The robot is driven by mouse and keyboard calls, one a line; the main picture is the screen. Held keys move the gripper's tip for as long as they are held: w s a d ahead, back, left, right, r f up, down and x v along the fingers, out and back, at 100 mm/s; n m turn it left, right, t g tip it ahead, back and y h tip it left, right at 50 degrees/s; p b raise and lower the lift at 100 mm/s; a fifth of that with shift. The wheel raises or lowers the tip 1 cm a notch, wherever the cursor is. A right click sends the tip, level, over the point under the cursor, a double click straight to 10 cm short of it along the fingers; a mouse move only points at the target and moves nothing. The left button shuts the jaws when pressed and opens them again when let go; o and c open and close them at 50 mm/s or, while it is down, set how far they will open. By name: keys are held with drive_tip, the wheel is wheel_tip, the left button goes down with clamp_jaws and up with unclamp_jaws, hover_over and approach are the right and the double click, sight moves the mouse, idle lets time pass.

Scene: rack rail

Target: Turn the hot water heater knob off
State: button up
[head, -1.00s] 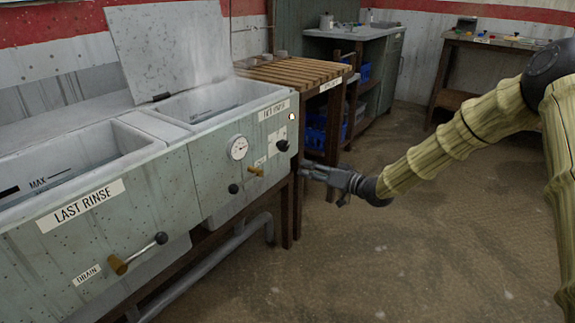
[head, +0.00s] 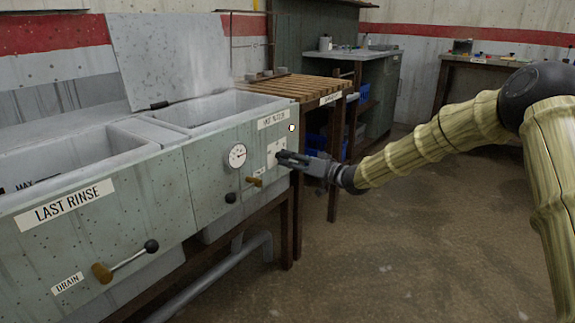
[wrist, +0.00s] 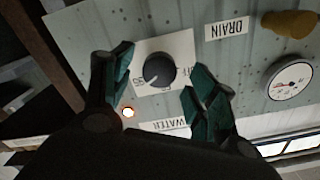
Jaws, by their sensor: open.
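The black round knob (wrist: 159,70) sits on a white label plate on the heater's front panel. In the wrist view it lies between and just beyond my open fingers, with no contact visible. A small light (wrist: 128,112) glows beside the plate; it also shows in the head view (head: 291,128). My gripper (wrist: 160,88) is open and empty. In the head view my gripper (head: 279,157) is in front of the white plate (head: 272,150) at the panel's right end and hides the knob.
The round gauge (head: 237,155) and a brass drain valve (head: 255,182) are left of my gripper. A drain lever (head: 125,262) sticks out below the last rinse basin. A slatted wooden table (head: 300,86) stands behind. The floor (head: 400,240) at right is clear.

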drive_tip(key=shift+b+x, duration=0.3)
drive_tip(key=shift+x, duration=0.85)
drive_tip(key=shift+c, duration=0.2)
drive_tip(key=c, duration=1)
drive_tip(key=shift+o, duration=0.2)
